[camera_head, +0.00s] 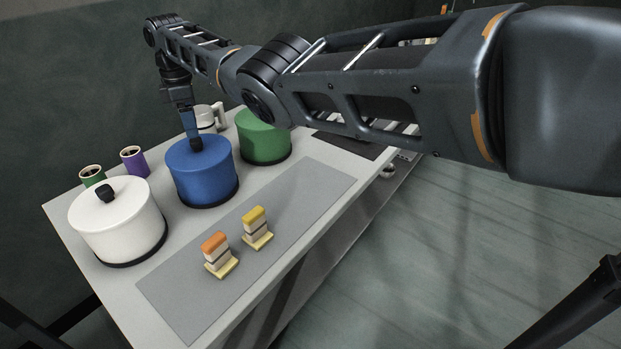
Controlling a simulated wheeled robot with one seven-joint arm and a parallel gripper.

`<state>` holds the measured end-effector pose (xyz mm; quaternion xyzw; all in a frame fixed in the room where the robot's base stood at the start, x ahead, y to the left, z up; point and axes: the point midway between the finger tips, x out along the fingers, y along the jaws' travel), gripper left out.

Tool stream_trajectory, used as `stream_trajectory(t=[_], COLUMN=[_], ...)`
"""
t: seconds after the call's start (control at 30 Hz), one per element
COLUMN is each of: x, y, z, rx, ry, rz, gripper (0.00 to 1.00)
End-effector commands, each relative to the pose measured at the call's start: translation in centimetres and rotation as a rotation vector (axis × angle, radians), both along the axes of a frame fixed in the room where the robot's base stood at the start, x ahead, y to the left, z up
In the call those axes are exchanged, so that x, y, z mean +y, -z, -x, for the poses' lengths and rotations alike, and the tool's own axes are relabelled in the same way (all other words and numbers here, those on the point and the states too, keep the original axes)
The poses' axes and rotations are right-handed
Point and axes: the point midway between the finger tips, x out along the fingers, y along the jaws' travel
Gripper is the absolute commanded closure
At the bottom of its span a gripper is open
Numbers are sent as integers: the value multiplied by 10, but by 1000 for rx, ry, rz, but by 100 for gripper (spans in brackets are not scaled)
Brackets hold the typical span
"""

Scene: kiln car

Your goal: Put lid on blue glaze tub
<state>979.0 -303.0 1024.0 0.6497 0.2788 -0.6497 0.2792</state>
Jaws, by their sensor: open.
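The blue glaze tub (205,184) stands upright on the light bench, between a white tub and a green tub. A blue lid (211,149) with a dark knob appears to sit level on top of it, with no gap that I can make out. My gripper (194,138) points down directly over the lid, its fingertips at the dark knob. The fingers are open; whether they touch the knob cannot be told. The knob is partly hidden by the fingers.
A white tub (120,225) stands at left, a green tub (265,140) at right. Green (92,175) and purple (134,161) cups and a pale jug (207,118) stand behind. Two small stacked pieces, orange-topped (217,255) and yellow-topped (257,229), stand on the grey mat (310,195).

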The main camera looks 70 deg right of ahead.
Motion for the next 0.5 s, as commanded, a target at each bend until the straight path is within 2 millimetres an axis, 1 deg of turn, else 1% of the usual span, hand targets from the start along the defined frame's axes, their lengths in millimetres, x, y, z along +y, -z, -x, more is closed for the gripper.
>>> stream_trajectory(t=[0.03,0.5], x=[0,0], y=[-4,-21], z=[0,0], rx=[0,0], ry=[0,0], rz=[0,0], gripper=[39,39])
